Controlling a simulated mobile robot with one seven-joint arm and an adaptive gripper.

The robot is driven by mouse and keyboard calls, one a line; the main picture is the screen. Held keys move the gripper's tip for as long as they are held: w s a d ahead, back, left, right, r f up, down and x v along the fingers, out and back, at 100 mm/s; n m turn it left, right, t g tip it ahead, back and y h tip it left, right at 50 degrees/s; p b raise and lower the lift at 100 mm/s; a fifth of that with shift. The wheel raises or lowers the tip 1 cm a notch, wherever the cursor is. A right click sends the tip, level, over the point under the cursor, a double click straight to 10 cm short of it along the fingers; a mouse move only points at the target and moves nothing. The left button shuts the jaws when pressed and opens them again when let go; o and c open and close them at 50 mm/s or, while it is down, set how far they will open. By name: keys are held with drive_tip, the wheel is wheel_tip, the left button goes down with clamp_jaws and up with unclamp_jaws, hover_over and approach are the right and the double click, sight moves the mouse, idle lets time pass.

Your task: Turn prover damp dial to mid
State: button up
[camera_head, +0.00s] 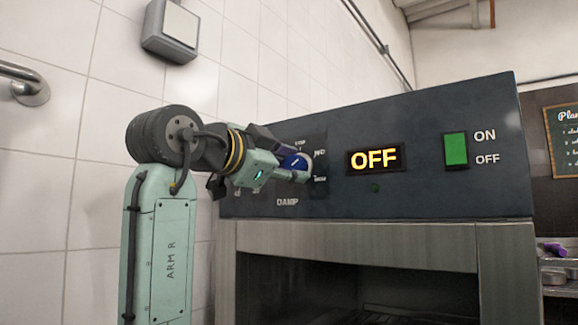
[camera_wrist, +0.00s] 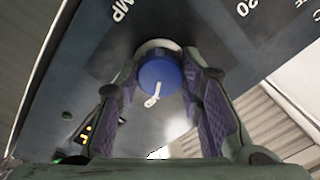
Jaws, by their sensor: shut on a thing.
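The damp dial is a round blue knob (camera_head: 294,161) with a white pointer mark, on the dark front panel above the word DAMP. In the wrist view the blue knob (camera_wrist: 160,73) sits between my two purple-padded fingers, with its white pointer towards the bottom of the picture. My gripper (camera_head: 299,166) comes from the left and is shut on the knob; its fingers (camera_wrist: 160,84) lie on either side of it. Small labels stand around the dial, but my fingers hide part of the scale. I cannot tell for sure which label the pointer meets.
Right of the dial, a display (camera_head: 374,158) reads OFF in yellow. A green switch (camera_head: 456,151) marked ON and OFF is further right. The dark prover opening (camera_head: 350,290) is below the panel. A tiled wall (camera_head: 60,150) with a metal rail (camera_head: 22,78) is at left.

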idle(0.5)
drive_tip(key=o, duration=1.2)
drive_tip(key=shift+c, duration=0.2)
drive_tip(key=v, duration=1.2)
drive_tip(key=shift+s+f, duration=0.1)
